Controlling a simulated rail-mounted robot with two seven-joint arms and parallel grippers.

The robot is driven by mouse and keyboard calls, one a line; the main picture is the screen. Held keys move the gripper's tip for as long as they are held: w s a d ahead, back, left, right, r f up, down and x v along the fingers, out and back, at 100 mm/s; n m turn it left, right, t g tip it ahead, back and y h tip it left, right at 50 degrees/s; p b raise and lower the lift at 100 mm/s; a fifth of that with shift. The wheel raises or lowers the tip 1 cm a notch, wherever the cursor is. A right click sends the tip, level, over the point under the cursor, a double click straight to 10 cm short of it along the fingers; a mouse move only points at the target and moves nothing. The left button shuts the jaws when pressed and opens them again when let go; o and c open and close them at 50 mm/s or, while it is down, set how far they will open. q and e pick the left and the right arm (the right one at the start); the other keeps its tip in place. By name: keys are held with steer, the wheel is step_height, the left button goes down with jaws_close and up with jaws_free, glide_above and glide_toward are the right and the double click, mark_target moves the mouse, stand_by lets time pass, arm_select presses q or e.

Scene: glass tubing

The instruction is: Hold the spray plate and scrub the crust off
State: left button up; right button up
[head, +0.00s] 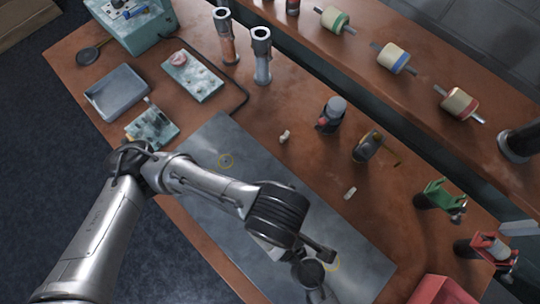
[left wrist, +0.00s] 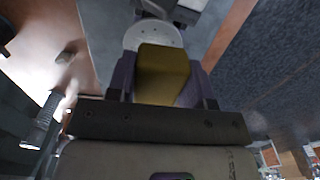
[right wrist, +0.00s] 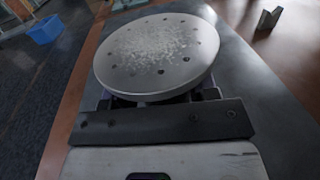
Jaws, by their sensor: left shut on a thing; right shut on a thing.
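The spray plate (right wrist: 155,52) is a round pale metal disc with small holes around its face. A rough white crust (right wrist: 150,42) covers its middle in the right wrist view. My right gripper (right wrist: 160,98) is shut on the plate, whose near edge hides the fingertips. My left gripper (left wrist: 158,82) is shut on an olive-yellow block (left wrist: 162,70), like a scrub pad. In the left wrist view the block overlaps the plate (left wrist: 153,34); I cannot tell whether they touch. In the head view my left arm reaches over the mat, and its gripper's hold is unclear.
A grey mat (head: 235,185) with yellow ring marks lies on the brown bench. A grey tray (head: 117,93), a teal machine (head: 135,20) and two upright tubes (head: 262,55) stand farther back. Small bottles and coloured clamps (head: 440,196) stand right of the mat. A red bin (head: 440,290) is near front right.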

arm_select(q)
steer(key=shift+f, duration=3.6)
steer(key=shift+w+a+f, duration=0.1)
steer(key=shift+w+a, duration=2.35)
steer(key=shift+a, duration=0.25)
steer(key=shift+c, duration=0.2)
steer(key=shift+s+d, duration=0.3)
arm_select(e)
steer(key=shift+a, duration=0.1)
arm_select(q)
steer(key=shift+s+d, duration=2.15)
steer(key=shift+d, duration=0.25)
steer(key=shift+w+a, duration=0.1)
steer(key=shift+a, duration=0.15)
steer(key=shift+w+a+f, duration=0.1)
steer(key=shift+w+a, duration=0.95)
steer(key=shift+a, duration=0.2)
steer(key=shift+w+a, duration=1.05)
steer(key=shift+a, duration=0.15)
steer(key=shift+s+d, duration=0.5)
steer(key=shift+d, duration=0.1)
steer(key=shift+s+d, duration=0.25)
steer(key=shift+d, duration=0.05)
steer(key=shift+s+d, duration=1.45)
steer(key=shift+d, duration=0.25)
step_height(320, 180, up, 2)
steer(key=shift+s+r, duration=0.1)
steer(key=shift+r, duration=3.05)
